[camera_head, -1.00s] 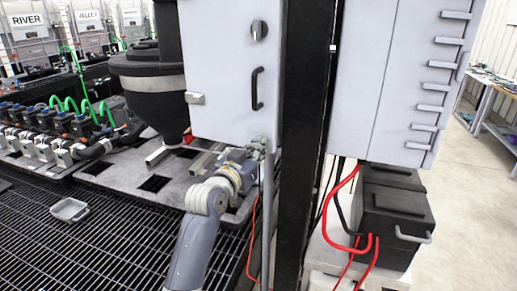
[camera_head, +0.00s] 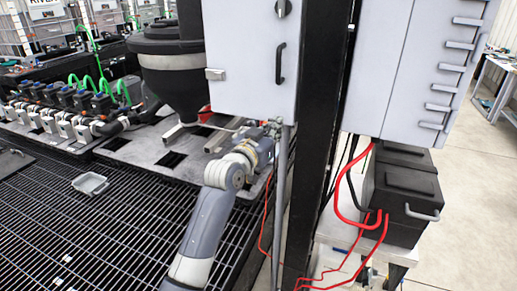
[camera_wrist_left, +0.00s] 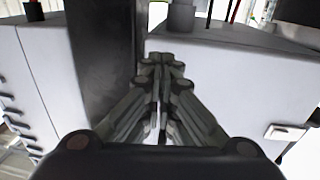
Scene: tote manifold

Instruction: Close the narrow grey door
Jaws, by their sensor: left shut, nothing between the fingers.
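A narrow light-grey door (camera_head: 245,65) fronts the cabinet left of the black post. It has a black vertical handle (camera_head: 280,63), a dark round knob (camera_head: 283,8) above it and a small latch on its left edge. I cannot tell whether it stands ajar. My left gripper (camera_head: 277,126) is just under the door's lower right corner, beside the post, small and partly hidden. In the left wrist view the gripper (camera_wrist_left: 158,62) is shut and empty, pointing between the dark post and a light-grey box face. Contact with the door is unclear. My right gripper is not in view.
The black post (camera_head: 320,130) stands right of the door. A second grey cabinet (camera_head: 375,70) with several bar-like fittings is beyond it. Black boxes (camera_head: 405,190) with red cables sit below. A black hopper (camera_head: 175,70) stands left; dark grating (camera_head: 90,235) covers the floor.

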